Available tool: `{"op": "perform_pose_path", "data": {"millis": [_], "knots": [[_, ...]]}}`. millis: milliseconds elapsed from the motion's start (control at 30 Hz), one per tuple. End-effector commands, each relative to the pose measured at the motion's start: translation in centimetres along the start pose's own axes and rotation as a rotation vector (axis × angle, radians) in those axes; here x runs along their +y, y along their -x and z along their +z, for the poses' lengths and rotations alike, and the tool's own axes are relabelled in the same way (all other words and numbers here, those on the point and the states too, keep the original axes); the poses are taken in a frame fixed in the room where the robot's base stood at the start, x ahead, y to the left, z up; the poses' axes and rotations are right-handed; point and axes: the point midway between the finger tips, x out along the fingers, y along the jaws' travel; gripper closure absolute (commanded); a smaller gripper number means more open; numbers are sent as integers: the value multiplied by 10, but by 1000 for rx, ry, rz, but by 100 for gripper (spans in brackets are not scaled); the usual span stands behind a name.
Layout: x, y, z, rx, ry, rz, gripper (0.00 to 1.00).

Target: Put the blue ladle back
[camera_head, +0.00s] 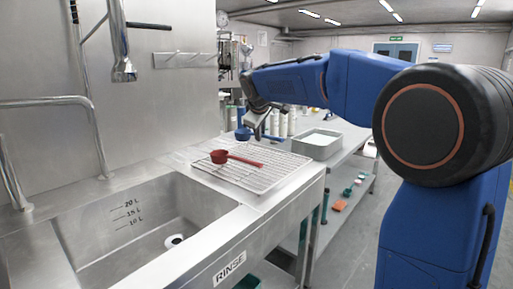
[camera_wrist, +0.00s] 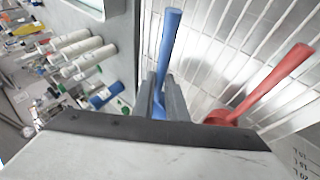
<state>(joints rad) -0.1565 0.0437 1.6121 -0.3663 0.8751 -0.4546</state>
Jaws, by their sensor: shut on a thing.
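The blue ladle (camera_head: 242,133) is held above the far part of the wire rack (camera_head: 270,178) in the head view. My gripper (camera_head: 260,128) is shut on it. In the wrist view the blue ladle's handle (camera_wrist: 169,45) runs up from between the fingers of my gripper (camera_wrist: 165,98); its bowl is hidden there. In the head view the arm's end partly covers the ladle. A hook rail (camera_head: 184,60) is on the steel wall, with nothing seen hanging on it.
A red ladle (camera_head: 221,156) lies on the wire rack, near my gripper in the wrist view (camera_wrist: 270,85). The sink (camera_head: 150,232) is in front, with a tap (camera_head: 122,68) above. A grey tray (camera_head: 316,146) and several bottles stand beyond the rack.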

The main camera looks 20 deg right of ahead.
Motion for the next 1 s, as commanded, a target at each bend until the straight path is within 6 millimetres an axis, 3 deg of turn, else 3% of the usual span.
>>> {"op": "perform_pose_path", "data": {"millis": [500,867,900,933,1000], "knots": [[-27,-38,16,0,0,0,100],[-30,-41,17,0,0,1,100],[-30,-41,17,0,0,1,78],[-29,-41,17,0,0,1,71],[-29,-41,17,0,0,1,69]]}}
